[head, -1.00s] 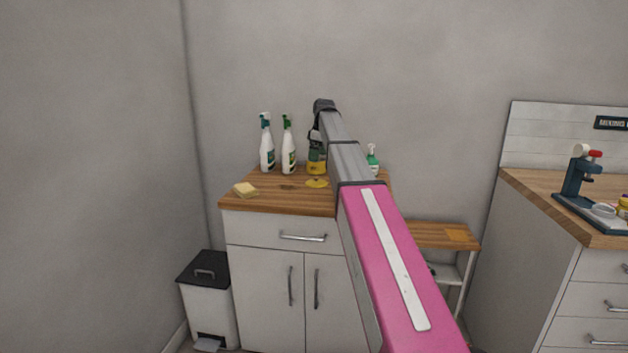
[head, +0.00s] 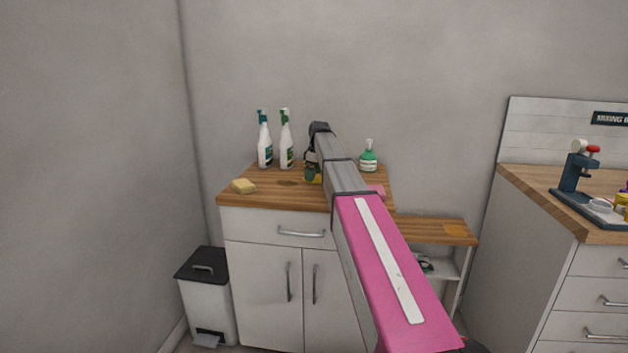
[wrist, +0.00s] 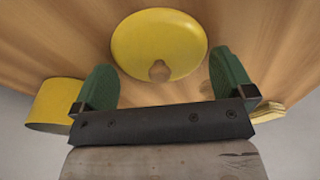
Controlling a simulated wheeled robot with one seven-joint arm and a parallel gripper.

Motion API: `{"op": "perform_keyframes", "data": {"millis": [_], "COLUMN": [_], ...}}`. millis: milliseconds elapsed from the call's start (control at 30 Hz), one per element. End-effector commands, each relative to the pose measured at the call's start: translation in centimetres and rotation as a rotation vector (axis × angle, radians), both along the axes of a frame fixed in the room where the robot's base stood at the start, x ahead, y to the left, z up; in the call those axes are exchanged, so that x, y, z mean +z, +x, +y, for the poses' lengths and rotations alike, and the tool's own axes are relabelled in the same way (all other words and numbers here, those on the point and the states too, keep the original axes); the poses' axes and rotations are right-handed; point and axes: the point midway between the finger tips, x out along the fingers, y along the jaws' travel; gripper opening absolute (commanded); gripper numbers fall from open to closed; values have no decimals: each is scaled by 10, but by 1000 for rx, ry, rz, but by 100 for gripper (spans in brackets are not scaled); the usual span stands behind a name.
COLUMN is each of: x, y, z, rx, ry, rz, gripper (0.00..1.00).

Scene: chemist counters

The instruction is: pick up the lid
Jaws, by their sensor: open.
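The lid (wrist: 150,35) is a round yellow disc on the wooden counter top, with a small brownish knob or notch at its near edge. In the wrist view, my gripper (wrist: 163,75) has its two green fingers apart, one on each side of the lid's near part, with nothing held. I cannot tell how high the fingers are above the wood. In the head view, my gripper (head: 313,175) is low over the counter, and the lid is hidden there by my arm and gripper.
A yellow cylindrical container (wrist: 55,103) is beside the left finger. A sponge (head: 243,186) lies at the counter's left. Two white spray bottles (head: 265,145) stand at the back, and a green pump bottle (head: 368,160) stands right of my arm. A bin (head: 207,300) is below left.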

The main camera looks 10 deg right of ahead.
Motion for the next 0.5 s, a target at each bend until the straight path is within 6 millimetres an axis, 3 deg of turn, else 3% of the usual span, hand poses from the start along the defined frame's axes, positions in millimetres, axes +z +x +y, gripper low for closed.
{"op": "perform_keyframes", "data": {"millis": [267, 400, 500], "x": [-5, -5, -5], "y": [0, 0, 0], "z": [0, 0, 0], "rx": [0, 0, 0], "ry": [0, 0, 0], "rz": [-1, 0, 0], "gripper": [97, 53, 46]}}
